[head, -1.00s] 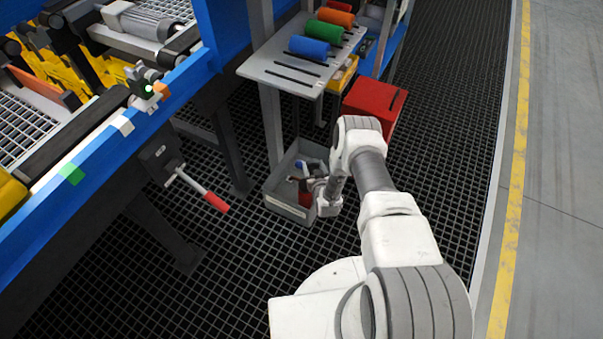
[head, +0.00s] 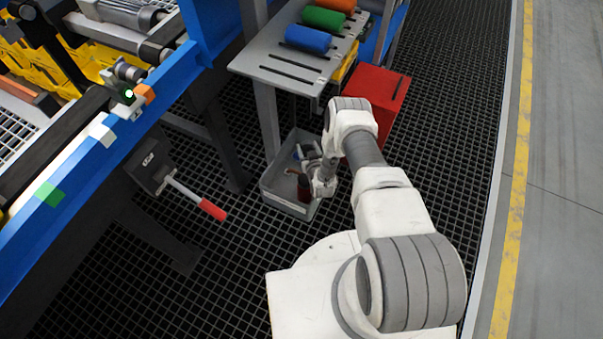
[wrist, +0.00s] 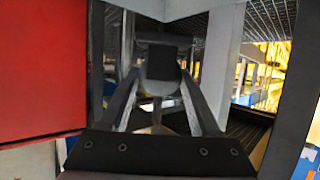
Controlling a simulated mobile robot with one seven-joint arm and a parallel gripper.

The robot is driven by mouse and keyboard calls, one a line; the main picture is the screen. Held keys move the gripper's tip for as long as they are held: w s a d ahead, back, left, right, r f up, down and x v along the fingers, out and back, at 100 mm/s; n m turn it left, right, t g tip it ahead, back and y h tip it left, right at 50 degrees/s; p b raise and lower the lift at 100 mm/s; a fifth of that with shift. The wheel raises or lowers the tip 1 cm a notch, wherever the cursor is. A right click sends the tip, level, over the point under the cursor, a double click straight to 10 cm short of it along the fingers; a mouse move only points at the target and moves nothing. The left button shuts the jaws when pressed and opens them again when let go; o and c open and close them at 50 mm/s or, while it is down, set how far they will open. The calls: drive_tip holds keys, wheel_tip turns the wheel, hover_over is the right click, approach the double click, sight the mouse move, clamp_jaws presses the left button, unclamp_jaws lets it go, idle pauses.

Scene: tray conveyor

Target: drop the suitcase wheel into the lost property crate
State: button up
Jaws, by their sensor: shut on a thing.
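The grey lost property crate (head: 284,203) stands on the floor grating below the shelf in the head view. My gripper (head: 318,182) is low at the crate's right side, over or near its right rim; the exact height is unclear. In the wrist view my gripper (wrist: 161,72) has its two fingers converging on a dark, blocky thing (wrist: 162,64), which appears to be the suitcase wheel. It is shut on it. My arm hides part of the crate's right side.
Small red-brown and blue items (head: 303,186) show at the crate. A red box (head: 373,98) stands close behind my wrist and fills the left of the wrist view (wrist: 40,70). A red-handled lever (head: 211,209) juts out at left.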

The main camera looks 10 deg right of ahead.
wheel_tip(320, 180, down, 5)
drive_tip(key=b, duration=0.3)
drive_tip(key=shift+r, duration=0.1)
